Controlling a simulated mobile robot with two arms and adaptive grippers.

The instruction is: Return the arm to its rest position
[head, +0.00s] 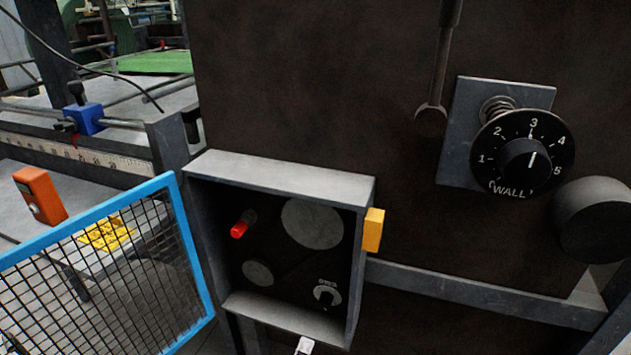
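Neither of my grippers can be made out in the head view, and I see no arm that I can be sure is mine. A dark machine panel (300,80) fills the middle and right. A grey open-fronted box (280,172) on it holds a red-tipped lever (239,230), round discs and a small knob (326,293). A blue-framed mesh guard (178,235) stands swung out to the left of the box. A black dial (523,155), numbered 1 to 5 and marked "WALL", has its pointer just past 3.
A yellow block (373,230) juts from the box's right side. A black cylinder (597,218) protrudes at the right edge. A small pale piece (304,345) shows at the bottom. At left are a blue clamp (86,119) on a rail and an orange block (40,194) on a table.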

